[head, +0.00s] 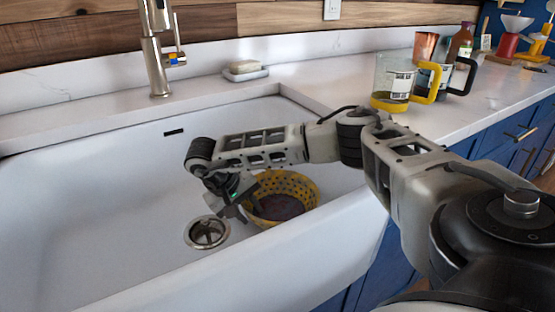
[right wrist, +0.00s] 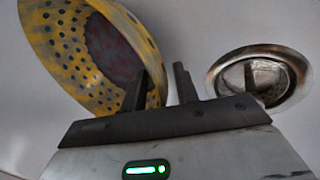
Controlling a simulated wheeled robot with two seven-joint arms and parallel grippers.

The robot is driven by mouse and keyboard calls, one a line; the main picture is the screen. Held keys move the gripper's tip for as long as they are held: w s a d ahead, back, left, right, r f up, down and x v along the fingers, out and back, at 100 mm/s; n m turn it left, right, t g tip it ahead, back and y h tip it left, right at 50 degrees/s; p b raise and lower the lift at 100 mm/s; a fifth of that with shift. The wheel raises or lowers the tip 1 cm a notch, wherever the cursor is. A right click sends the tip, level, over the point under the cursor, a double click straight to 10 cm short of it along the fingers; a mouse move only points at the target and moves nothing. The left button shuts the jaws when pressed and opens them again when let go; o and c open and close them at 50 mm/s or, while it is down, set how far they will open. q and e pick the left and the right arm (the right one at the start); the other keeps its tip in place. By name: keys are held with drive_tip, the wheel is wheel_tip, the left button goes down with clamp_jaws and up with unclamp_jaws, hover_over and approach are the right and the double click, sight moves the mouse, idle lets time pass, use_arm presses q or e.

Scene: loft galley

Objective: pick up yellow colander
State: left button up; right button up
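The yellow colander (head: 300,190) sits in the white sink, right of the drain. It has rows of holes and a dark reddish inside bottom. My right gripper (head: 246,212) is at its left side and hides part of the rim. In the right wrist view, the colander (right wrist: 68,55) is at upper left. The two fingers of the right gripper (right wrist: 162,82) stand apart, one overlapping the colander's inside and the other outside its rim. Whether either finger touches it, I cannot tell. My left gripper is not in view.
The metal drain (head: 207,232) is left of the colander. A faucet (head: 158,50) and a soap dish (head: 245,72) stand behind the sink (head: 90,210). Mugs, including a glass one with a yellow handle (head: 392,80), are on the right counter. The sink's left side is clear.

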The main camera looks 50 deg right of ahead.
drive_tip(key=shift+r, duration=0.1)
clamp_jaws()
